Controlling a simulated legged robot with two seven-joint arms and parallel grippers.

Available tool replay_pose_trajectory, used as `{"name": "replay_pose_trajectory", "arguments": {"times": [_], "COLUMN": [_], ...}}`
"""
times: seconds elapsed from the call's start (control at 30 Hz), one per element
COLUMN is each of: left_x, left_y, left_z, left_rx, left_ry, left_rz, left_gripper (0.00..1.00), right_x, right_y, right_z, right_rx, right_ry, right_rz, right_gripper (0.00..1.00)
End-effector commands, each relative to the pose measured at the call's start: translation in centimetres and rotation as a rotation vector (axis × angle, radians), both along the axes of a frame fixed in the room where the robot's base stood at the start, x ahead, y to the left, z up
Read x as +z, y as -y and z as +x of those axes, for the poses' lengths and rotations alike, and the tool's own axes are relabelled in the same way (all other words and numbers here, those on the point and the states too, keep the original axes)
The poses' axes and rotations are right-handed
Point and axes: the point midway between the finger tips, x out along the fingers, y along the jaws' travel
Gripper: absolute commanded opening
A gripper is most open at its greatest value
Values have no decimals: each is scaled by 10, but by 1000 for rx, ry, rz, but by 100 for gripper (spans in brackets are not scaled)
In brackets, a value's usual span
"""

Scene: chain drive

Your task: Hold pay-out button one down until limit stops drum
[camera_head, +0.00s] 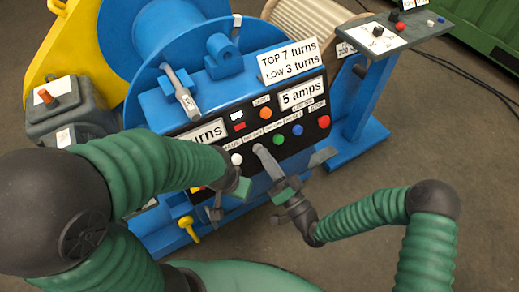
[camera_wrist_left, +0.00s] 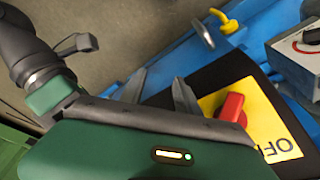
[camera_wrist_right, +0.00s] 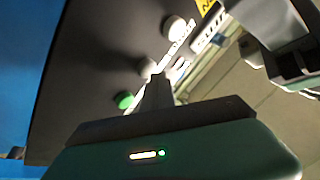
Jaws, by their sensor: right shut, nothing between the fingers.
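The blue winch's black control panel (camera_head: 290,150) carries a row of buttons with small labels I cannot read clearly, so I cannot tell which is pay-out button one. A white button (camera_head: 237,159) is at the row's left, then a green one (camera_head: 278,139) and a blue one (camera_head: 297,130). My right gripper (camera_head: 262,153) is shut and empty, its tips at the row between white and green. In the right wrist view its tip is close to a pale button (camera_wrist_right: 147,67); touching or apart, I cannot tell. My left gripper (camera_wrist_left: 162,90) is open and empty near the panel's lower left.
A red knob on a yellow plate (camera_wrist_left: 232,107) is close to my left gripper. A red button (camera_head: 324,121) is at the row's right end. Signs (camera_head: 289,60) read TOP 7 turns, LOW 3 turns. The blue drum (camera_head: 165,30) is behind.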

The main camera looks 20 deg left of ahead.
Motion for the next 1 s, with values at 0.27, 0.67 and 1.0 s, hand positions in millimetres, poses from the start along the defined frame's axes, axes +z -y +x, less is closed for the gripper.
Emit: {"name": "replay_pose_trajectory", "arguments": {"times": [0.27,0.67,1.0], "left_x": [-1,-4,-6], "left_y": [0,0,0], "left_z": [0,0,0], "left_rx": [0,0,0], "left_ry": [0,0,0], "left_rz": [0,0,0], "left_gripper": [38,38,38], "right_x": [-1,-3,-5], "right_y": [0,-4,-7], "right_z": [1,3,6], "right_rx": [0,-1,-1], "right_ry": [0,-1,-1], "right_rz": [0,0,0], "right_gripper": [0,0,0]}}
